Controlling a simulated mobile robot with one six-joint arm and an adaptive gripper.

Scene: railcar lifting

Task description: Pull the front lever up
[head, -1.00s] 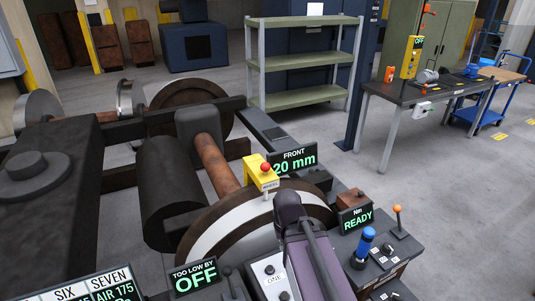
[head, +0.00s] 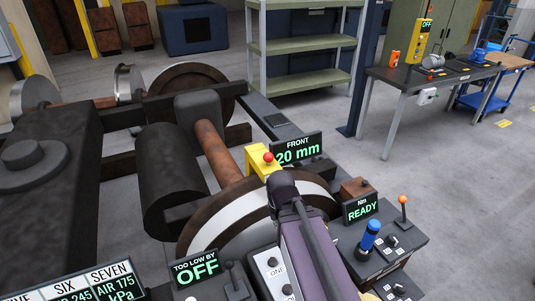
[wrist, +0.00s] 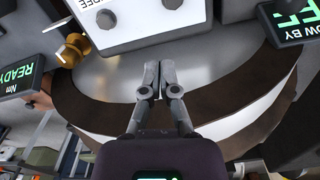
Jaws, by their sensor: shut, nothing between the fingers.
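The front sign (head: 297,149) reads 20 mm, beside a yellow block (head: 262,162) topped by a red ball (head: 268,157). A black lever (head: 232,276) stands by the sign reading OFF (head: 197,268). An orange-knobbed lever (head: 403,201) stands on the right panel. I cannot tell which is the front lever. My gripper (wrist: 158,82) is shut and empty in the wrist view, over the wheel (wrist: 190,70), below a pale control box (wrist: 135,22). In the head view my arm hides its fingers.
The READY sign (head: 360,207) and a blue-topped device (head: 369,236) stand to the right of my arm. A control box (head: 271,267) marked ONE is close on its left.

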